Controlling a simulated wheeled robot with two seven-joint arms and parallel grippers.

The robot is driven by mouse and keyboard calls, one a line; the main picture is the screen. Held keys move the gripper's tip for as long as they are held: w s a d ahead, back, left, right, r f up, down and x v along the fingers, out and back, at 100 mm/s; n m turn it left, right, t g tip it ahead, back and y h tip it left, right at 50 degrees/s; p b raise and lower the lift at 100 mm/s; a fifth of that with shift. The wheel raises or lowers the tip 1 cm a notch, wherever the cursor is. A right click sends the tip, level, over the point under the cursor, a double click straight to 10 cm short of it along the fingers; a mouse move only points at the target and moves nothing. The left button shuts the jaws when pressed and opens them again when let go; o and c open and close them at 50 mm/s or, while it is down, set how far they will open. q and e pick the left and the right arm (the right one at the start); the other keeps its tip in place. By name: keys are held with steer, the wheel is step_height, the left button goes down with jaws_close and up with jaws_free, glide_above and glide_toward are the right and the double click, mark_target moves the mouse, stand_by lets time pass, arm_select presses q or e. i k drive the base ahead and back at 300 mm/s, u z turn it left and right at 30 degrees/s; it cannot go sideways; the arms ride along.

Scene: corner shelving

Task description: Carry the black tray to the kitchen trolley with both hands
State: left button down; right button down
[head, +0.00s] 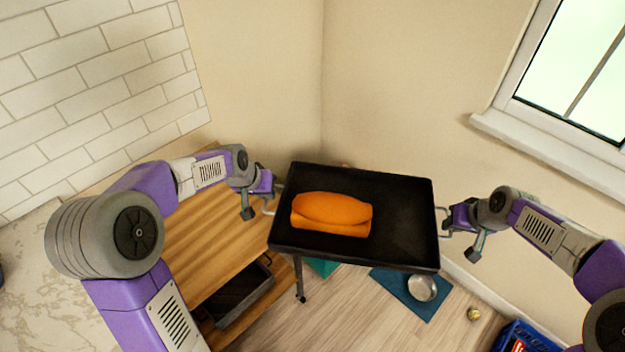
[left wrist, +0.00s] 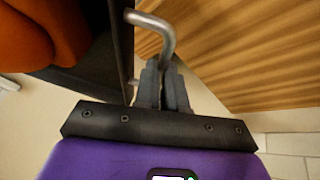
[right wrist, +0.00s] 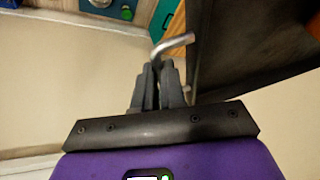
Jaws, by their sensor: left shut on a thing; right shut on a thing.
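The black tray (head: 400,215) is held up between my two arms in the middle of the head view. An orange rolled thing (head: 331,214) lies on its left half. My left gripper (head: 268,197) is shut on the metal handle at the tray's left end; the bent handle (left wrist: 160,30) shows between the fingers in the left wrist view. My right gripper (head: 446,222) is shut on the handle at the right end; that handle (right wrist: 172,43) shows in the right wrist view. The tray looks about level. A leg with a caster (head: 299,280) shows below it; what it belongs to is mostly hidden.
A wooden unit (head: 205,240) with an open dark drawer (head: 238,292) stands at left, beside a marble counter (head: 30,265). A blue mat (head: 400,290) with a metal bowl (head: 422,288) and a blue crate (head: 530,338) are on the floor at right. Walls meet behind the tray.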

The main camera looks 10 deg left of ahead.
mark_target(190, 215)
steer(key=u, duration=0.5)
steer(key=i, duration=0.45)
steer(key=u, duration=1)
steer(key=i, duration=0.4)
steer(key=u, duration=0.35)
